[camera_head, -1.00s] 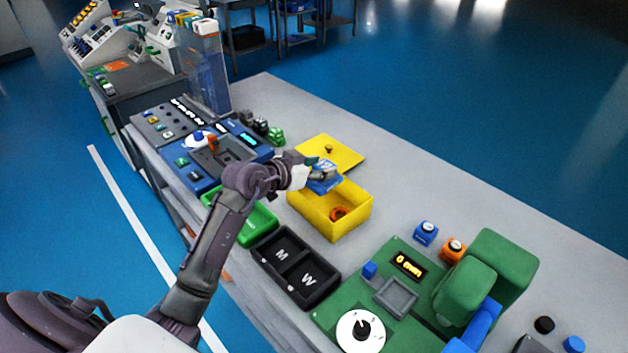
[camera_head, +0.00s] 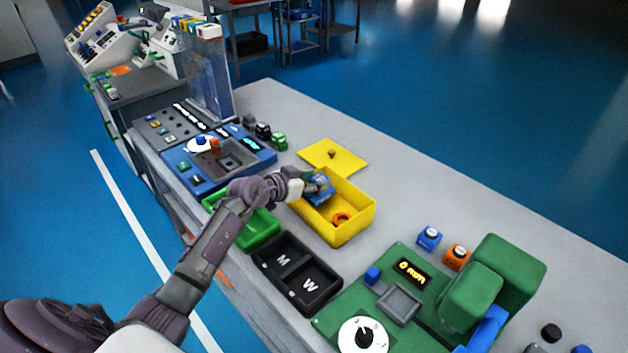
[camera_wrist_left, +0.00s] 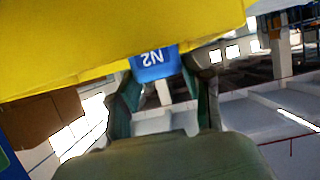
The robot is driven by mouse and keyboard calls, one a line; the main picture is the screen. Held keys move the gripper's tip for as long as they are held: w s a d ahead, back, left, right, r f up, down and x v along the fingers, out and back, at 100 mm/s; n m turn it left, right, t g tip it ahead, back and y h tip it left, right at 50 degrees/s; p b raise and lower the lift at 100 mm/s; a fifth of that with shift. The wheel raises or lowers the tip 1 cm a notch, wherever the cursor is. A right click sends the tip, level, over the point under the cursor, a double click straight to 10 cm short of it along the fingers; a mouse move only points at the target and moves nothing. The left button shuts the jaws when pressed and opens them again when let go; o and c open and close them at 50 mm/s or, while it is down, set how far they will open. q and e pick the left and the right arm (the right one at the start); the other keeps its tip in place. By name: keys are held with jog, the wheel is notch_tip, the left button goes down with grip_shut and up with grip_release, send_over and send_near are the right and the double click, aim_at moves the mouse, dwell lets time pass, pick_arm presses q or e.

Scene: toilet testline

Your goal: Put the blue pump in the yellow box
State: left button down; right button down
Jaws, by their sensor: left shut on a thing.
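The yellow box (camera_head: 352,224) stands open on the grey table, with an orange ring-shaped part (camera_head: 341,219) inside it. My left gripper (camera_head: 318,185) is at the box's far left end, shut on the blue pump (camera_head: 319,196). The pump is at the box's opening, partly hidden by the gripper. In the left wrist view the pump (camera_wrist_left: 154,66) shows a blue face marked "N2" between the fingers, against the yellow box wall (camera_wrist_left: 120,35). I cannot tell whether the pump touches the box floor. My right gripper is not in view.
The yellow lid (camera_head: 333,154) lies flat behind the box. A green bin (camera_head: 262,233) and a black tray (camera_head: 297,274) marked M and W stand in front. A green machine (camera_head: 400,290) is at right, a blue station (camera_head: 190,172) at left.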

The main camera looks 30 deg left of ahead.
pick_arm(q)
jog(key=shift+f+p, duration=0.3)
jog(key=shift+f, duration=0.15)
jog(key=shift+c, duration=2.4)
grip_release()
jog(key=shift+f, duration=0.1)
jog(key=shift+r+b, duration=0.4)
jog(key=v, duration=1.2)
jog(key=shift+r+p, duration=0.2)
jog(key=shift+p, duration=0.25)
